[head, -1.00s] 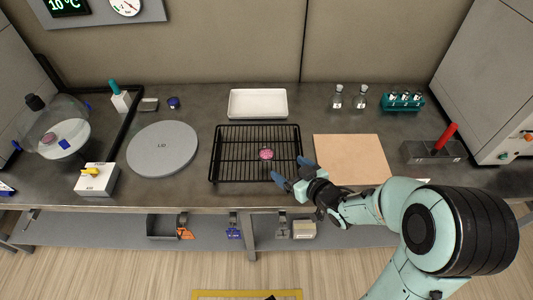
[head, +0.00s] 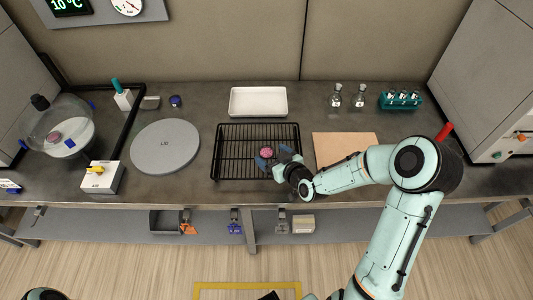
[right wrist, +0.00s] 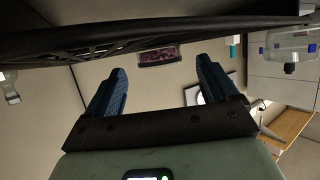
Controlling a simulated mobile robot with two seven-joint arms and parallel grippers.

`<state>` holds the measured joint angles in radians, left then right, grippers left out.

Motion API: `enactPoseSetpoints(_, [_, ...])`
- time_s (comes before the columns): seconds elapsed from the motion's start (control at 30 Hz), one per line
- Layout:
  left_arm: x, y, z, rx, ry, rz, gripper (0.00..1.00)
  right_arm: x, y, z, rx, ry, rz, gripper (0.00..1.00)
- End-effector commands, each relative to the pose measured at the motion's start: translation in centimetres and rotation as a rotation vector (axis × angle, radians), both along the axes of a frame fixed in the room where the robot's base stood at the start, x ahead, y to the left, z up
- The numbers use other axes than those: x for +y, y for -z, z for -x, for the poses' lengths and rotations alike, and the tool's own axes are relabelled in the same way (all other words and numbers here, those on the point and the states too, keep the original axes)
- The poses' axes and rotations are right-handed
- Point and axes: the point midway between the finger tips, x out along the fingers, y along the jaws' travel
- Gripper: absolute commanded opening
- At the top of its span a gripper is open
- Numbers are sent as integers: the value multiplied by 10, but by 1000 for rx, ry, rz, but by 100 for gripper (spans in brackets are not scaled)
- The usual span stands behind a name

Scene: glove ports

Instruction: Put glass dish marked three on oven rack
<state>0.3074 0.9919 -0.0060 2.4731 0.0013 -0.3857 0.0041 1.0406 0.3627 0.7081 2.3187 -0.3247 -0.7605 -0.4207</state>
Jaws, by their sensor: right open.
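A small round glass dish with pink content (head: 266,152) sits on the black wire oven rack (head: 232,172), right of its middle. Its marking is too small to read. My right gripper (head: 273,156) is open at the dish's near right side, low over the rack, holding nothing. In the right wrist view the dish (right wrist: 159,56) shows beyond and between the two spread blue fingers, against the dark rack (right wrist: 90,42). My left gripper is not in view.
A white tray (head: 258,101) lies behind the rack, a grey round lid (head: 165,147) to its left and a tan board (head: 345,148) to its right. A clear vessel (head: 62,128) at the far left holds another pink dish (head: 54,138). Flasks and a teal vial rack (head: 401,100) stand back right.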

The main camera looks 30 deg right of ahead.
Motion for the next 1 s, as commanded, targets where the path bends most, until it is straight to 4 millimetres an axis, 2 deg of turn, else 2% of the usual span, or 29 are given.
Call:
enactPoseSetpoints(0.17, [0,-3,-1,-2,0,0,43,1,8,-20,-1,-2,-2,87])
enactPoseSetpoints(0.43, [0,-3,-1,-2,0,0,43,1,9,-23,-1,-1,1,87])
enactPoseSetpoints(0.47, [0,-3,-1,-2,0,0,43,1,9,-23,-1,-1,1,84])
enactPoseSetpoints(0.63, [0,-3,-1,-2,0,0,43,1,9,-22,0,-1,1,28])
enactPoseSetpoints(0.7, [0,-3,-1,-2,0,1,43,1,9,-22,-1,-1,1,22])
enactPoseSetpoints(1.0, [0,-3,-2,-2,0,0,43,1,6,-23,-2,-2,1,22])
